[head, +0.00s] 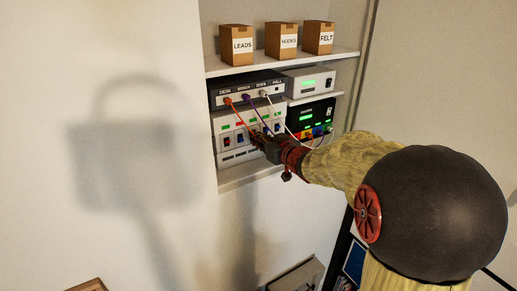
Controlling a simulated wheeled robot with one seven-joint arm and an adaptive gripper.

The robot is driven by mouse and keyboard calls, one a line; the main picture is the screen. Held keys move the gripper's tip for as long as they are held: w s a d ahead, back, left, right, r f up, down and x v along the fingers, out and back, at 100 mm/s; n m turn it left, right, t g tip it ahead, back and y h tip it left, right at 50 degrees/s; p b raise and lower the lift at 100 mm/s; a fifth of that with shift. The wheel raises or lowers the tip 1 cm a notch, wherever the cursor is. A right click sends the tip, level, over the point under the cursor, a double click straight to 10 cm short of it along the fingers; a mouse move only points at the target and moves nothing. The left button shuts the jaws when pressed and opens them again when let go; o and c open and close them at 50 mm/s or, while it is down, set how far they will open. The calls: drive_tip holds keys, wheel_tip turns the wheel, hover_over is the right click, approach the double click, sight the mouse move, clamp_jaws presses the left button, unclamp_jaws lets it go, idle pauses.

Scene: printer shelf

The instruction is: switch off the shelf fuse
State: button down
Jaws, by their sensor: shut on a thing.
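The fuse panel (226,152) is a white box on the middle shelf in the head view. Its front carries a row of small switches under red and green marks. My gripper (261,137) is at the front of this panel, right of its middle, with its fingers closed on a small part there. The part looks like one of the switches, but the fingers hide it and its position cannot be told. A switch at the left (227,142) shows red, and another at the right (277,128) shows dark blue. The labels are too small to read.
A black unit (228,91) above has orange, purple and white cables hanging past the panel and my gripper. A white unit (310,80) and a black unit (311,111) with coloured plugs stand at right. Boxes labelled LEADS (236,45), HOOKS (281,41) and FELT (318,38) stand above.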

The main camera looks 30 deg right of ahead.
drive_tip(key=shift+f+t+b, duration=1.25)
drive_tip(key=shift+t+b, duration=0.65)
drive_tip(key=shift+b, duration=4.45)
drive_tip(key=t+b, duration=0.1)
drive_tip(key=b, duration=0.2)
drive_tip(key=shift+w+t+b, duration=0.1)
drive_tip(key=shift+t+b, duration=0.3)
drive_tip(key=shift+b, duration=0.9)
drive_tip(key=c, duration=1.8)
unclamp_jaws()
drive_tip(key=shift+r, duration=0.1)
drive_tip(key=shift+c, duration=0.2)
drive_tip(key=v, duration=1.2)
